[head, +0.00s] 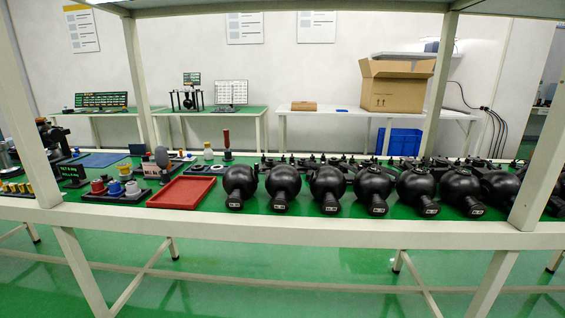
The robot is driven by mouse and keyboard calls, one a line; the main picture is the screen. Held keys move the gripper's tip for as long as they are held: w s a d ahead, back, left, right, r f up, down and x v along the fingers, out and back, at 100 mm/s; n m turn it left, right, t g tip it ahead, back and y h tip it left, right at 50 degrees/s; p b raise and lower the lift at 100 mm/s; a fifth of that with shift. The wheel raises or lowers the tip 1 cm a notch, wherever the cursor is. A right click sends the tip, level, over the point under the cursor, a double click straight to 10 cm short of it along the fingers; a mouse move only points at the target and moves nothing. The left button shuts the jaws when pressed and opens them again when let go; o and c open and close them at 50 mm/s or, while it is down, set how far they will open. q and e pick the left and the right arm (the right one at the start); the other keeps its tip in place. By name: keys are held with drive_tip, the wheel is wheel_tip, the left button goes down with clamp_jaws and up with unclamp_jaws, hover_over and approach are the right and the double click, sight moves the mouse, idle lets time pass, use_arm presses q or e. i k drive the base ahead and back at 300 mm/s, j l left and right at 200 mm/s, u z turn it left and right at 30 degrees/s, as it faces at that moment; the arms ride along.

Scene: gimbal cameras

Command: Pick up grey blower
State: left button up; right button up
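A small grey bulb-shaped thing (162,158), which looks like the grey blower, stands upright on the green bench top left of centre. It is behind the red tray (184,191) and next to a small label sign (152,171). It is small in the picture, so its details are hard to tell. Neither of my grippers is in view.
Several black round gimbal cameras (283,186) fill the bench's middle and right. Blue, red and white parts (115,189) sit left of the red tray. A red-handled tool (227,142) stands behind it. White posts (139,85) and the front rail (280,231) frame the bench.

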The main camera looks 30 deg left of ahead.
sight(161, 157)
drive_tip(key=j+u, duration=0.15)
drive_tip(key=u, duration=1.8)
